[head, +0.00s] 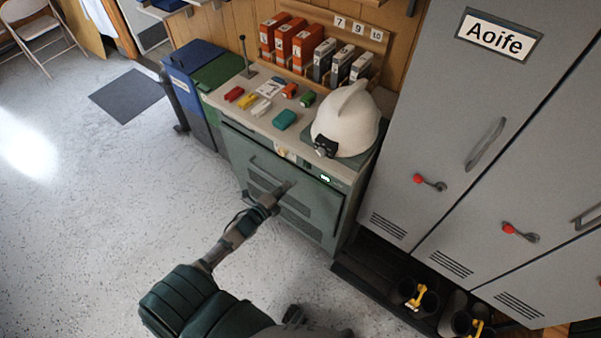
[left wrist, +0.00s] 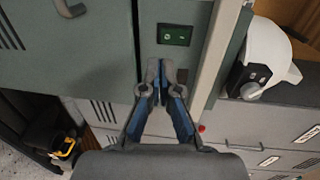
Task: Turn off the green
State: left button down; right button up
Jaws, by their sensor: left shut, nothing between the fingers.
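A green rocker switch (left wrist: 174,35) with white marks sits on the front panel of the green cabinet (left wrist: 110,70) in the left wrist view. In the head view it appears as a small dark patch (head: 307,165) under the counter edge. My left gripper (head: 290,185) is shut and empty in front of the cabinet, below the panel. In the left wrist view the closed fingertips (left wrist: 161,66) appear below the switch in the picture, apart from it. I cannot tell their distance from the panel. The right gripper is not in view.
A small lit display (head: 325,179) and a yellowish knob (head: 285,153) share the panel. A white helmet (head: 345,120) with a lamp stands on the counter, near small coloured items and binders (head: 284,42). Grey lockers (head: 450,120) stand right.

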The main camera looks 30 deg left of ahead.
aim_at(301, 172)
pick_arm(q)
jog(key=w, duration=0.3)
jog(key=w+f, duration=0.1)
jog(key=w, duration=0.2)
jog(key=w+b, duration=0.1)
jog(key=w, duration=0.2)
jog(key=shift+w+d+f, duration=0.15)
jog(key=shift+d, duration=0.1)
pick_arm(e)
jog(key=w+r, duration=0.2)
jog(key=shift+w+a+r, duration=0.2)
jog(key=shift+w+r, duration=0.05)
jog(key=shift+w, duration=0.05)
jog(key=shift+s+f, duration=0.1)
pick_arm(q)
jog(key=shift+w+f+t+b, duration=0.2)
jog(key=shift+w+t+b, duration=0.1)
jog(key=shift+b, duration=0.55)
jog(key=shift+r, duration=0.1)
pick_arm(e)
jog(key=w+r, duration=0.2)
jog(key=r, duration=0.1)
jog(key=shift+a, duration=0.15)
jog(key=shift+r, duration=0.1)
